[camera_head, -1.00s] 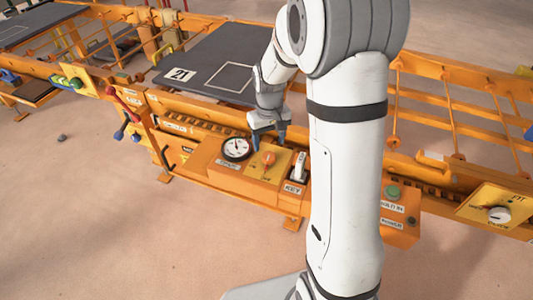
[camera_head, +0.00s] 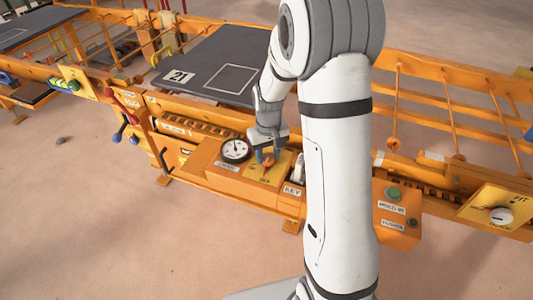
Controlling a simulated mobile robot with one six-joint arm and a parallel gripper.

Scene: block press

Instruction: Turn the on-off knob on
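A small orange knob (camera_head: 268,163) sits on a yellow plate (camera_head: 261,178) on top of the orange control box. The plate's lettering is too small to read.
A round white gauge (camera_head: 235,150) is just left of the gripper. A white key switch (camera_head: 299,169), marked KEY, stands close on the right, partly behind my arm. A green button (camera_head: 393,194) and a white knob (camera_head: 501,216) are farther right.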

